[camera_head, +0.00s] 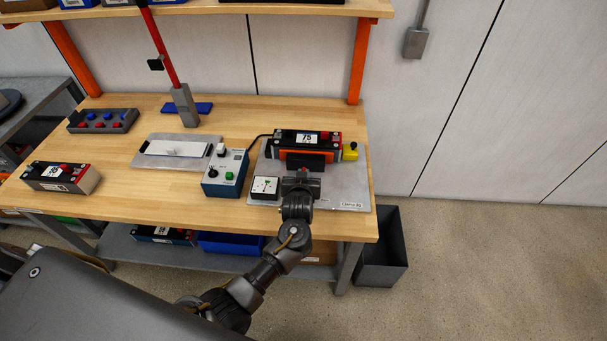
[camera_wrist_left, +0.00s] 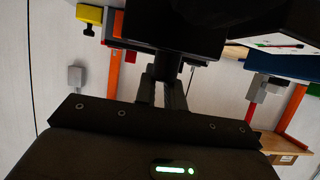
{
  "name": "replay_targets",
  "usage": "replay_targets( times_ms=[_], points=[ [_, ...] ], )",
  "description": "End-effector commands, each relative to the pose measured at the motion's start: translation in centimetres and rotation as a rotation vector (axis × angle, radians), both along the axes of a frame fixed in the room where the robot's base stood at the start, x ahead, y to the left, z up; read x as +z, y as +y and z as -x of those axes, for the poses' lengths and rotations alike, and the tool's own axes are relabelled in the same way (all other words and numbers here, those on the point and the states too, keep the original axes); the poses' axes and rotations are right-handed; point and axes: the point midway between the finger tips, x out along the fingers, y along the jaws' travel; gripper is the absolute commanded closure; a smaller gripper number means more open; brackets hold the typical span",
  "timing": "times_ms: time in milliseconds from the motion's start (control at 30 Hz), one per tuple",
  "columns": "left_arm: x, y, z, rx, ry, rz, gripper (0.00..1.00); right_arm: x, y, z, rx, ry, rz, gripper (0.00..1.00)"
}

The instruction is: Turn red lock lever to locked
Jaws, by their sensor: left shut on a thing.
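My left gripper (camera_head: 302,178) reaches over the front of a grey metal plate (camera_head: 350,190) on the bench. It is close in front of a black block (camera_head: 305,161) below an orange and black battery pack (camera_head: 308,143) marked 75. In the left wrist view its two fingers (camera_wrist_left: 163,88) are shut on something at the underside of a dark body. I cannot make out a red lock lever clearly in either view; the gripper covers that spot. My right gripper is in neither view.
A yellow block (camera_head: 350,152) sits right of the pack. A white square panel (camera_head: 265,187) and a blue control box (camera_head: 226,172) stand to the left. Another battery pack (camera_head: 62,177) is at the bench's left. A dark bin (camera_head: 383,262) stands on the floor.

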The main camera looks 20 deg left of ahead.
Motion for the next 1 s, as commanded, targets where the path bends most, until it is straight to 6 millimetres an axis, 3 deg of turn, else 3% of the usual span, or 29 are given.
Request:
replay_targets(
  times_ms=[467, 500, 667, 1000],
  points=[
    [-0.07, 0.02, 0.00, 0.014, 0.000, 0.000, 1.00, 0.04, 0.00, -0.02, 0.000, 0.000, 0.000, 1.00],
    [-0.07, 0.02, 0.00, 0.014, 0.000, 0.000, 0.86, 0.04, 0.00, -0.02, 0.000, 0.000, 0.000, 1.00],
    [-0.05, 0.03, 0.00, 0.013, 0.000, 0.000, 0.67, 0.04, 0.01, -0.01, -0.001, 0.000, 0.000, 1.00],
    [0.28, -0.06, 0.29, 0.013, 0.000, 0.000, 0.67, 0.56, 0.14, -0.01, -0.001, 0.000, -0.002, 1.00]
  ],
)
